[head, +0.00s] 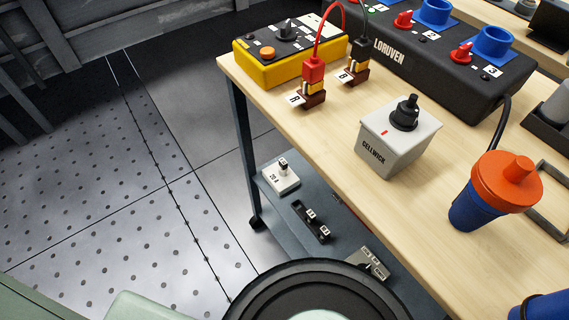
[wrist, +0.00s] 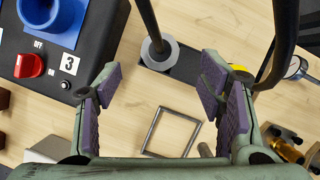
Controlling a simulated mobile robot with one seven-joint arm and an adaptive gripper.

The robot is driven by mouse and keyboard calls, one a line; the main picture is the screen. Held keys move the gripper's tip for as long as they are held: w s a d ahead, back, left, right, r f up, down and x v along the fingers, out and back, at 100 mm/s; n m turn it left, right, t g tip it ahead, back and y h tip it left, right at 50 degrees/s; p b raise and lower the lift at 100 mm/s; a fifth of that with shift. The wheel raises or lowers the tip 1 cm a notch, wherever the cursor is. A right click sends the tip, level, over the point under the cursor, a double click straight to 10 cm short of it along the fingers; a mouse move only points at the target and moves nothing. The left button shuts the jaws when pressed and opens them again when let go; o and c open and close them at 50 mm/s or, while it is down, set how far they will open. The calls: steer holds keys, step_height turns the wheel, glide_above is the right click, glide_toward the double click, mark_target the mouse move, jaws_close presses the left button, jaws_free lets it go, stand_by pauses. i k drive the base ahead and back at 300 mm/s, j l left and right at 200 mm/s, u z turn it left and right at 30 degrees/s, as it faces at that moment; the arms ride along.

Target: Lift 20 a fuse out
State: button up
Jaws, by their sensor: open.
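A white fuse holder marked 20 A (head: 279,180) sits on the lower shelf under the table, at its left end in the head view. A small fuse (head: 283,165) with a dark and a pale part stands upright in it. My gripper (wrist: 160,83) is open, with nothing between its purple-padded fingers. In the wrist view it hangs above the tabletop beside the black box with the blue socket numbered 3, well away from the fuse. The wrist view does not show the fuse or its holder.
The shelf also bears a black double holder (head: 311,222) and a grey block (head: 368,262). The tabletop (head: 300,120) overhangs close by. On it stand a yellow box (head: 290,55), the Cellwick box (head: 398,140), the Loruven box (head: 440,65) and an orange-lidded cup (head: 490,190).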

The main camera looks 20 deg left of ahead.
mark_target(283, 164)
steer(key=k+j, duration=0.15)
steer(key=j, duration=0.2)
steer(key=k+j, duration=0.1)
steer(key=j, duration=0.2)
steer(key=k+j, duration=0.15)
steer(key=j, duration=0.2)
steer(key=k+j, duration=0.1)
steer(key=j, duration=0.2)
